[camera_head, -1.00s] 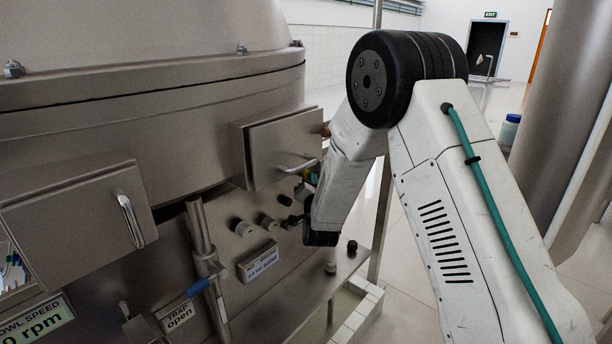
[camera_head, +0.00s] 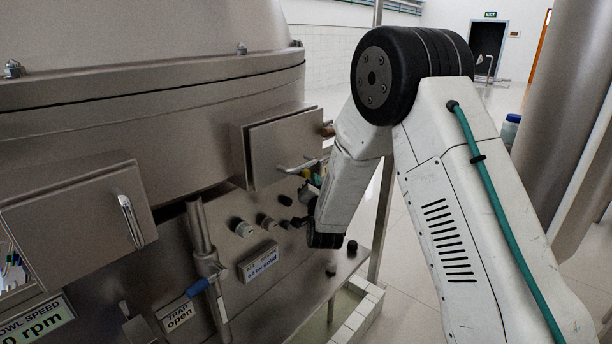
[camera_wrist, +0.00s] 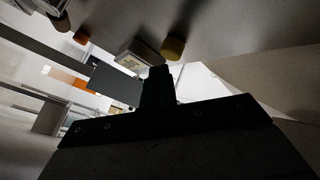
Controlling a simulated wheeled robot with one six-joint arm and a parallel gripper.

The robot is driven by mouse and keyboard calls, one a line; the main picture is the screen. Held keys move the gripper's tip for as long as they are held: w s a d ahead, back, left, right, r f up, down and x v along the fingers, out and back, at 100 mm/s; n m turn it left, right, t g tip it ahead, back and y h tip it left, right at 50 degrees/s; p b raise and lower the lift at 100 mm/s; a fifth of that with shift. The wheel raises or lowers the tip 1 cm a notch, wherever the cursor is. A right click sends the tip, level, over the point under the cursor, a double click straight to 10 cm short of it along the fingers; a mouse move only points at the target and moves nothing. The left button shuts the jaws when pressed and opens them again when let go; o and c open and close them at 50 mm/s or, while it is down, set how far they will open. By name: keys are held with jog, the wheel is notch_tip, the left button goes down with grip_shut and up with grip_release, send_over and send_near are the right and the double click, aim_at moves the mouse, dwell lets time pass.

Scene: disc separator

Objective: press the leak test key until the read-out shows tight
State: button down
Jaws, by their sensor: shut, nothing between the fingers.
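A small label-like read-out plate (camera_head: 260,262) is on the steel panel, left of my arm; its text is too small to read surely. Several small round knobs or keys sit above it, including a pale one (camera_head: 243,228). I cannot tell which is the leak test key. My gripper (camera_wrist: 158,80) is dark and shut, with nothing between its fingers. In the wrist view, its tip is close below a yellow knob (camera_wrist: 172,47) and a pale box (camera_wrist: 138,56); contact is not visible. In the head view it is mostly hidden near the panel's right end.
Two steel boxes, left (camera_head: 78,225) and right (camera_head: 285,150), jut out above the panel with bar handles. A vertical pipe with a blue lever (camera_head: 198,288) stands left of the read-out. A "TRAP open" sign (camera_head: 179,313) is beside it. Open floor lies to the right.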

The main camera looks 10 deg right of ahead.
jog(key=shift+s+d, duration=0.15)
jog(key=shift+s, duration=0.1)
jog(key=shift+s+d, duration=0.9)
jog(key=shift+s, duration=0.3)
jog(key=shift+s+d, duration=0.9)
jog(key=shift+s, duration=0.3)
dwell(0.7)
jog(key=n, duration=0.5)
jog(key=s+d+n, duration=0.1)
jog(key=n, duration=0.5)
jog(key=s+n, duration=0.1)
jog(key=n, duration=0.5)
jog(key=shift+d+r+g, duration=0.15)
jog(key=shift+d+g, duration=0.05)
jog(key=shift+g, duration=0.2)
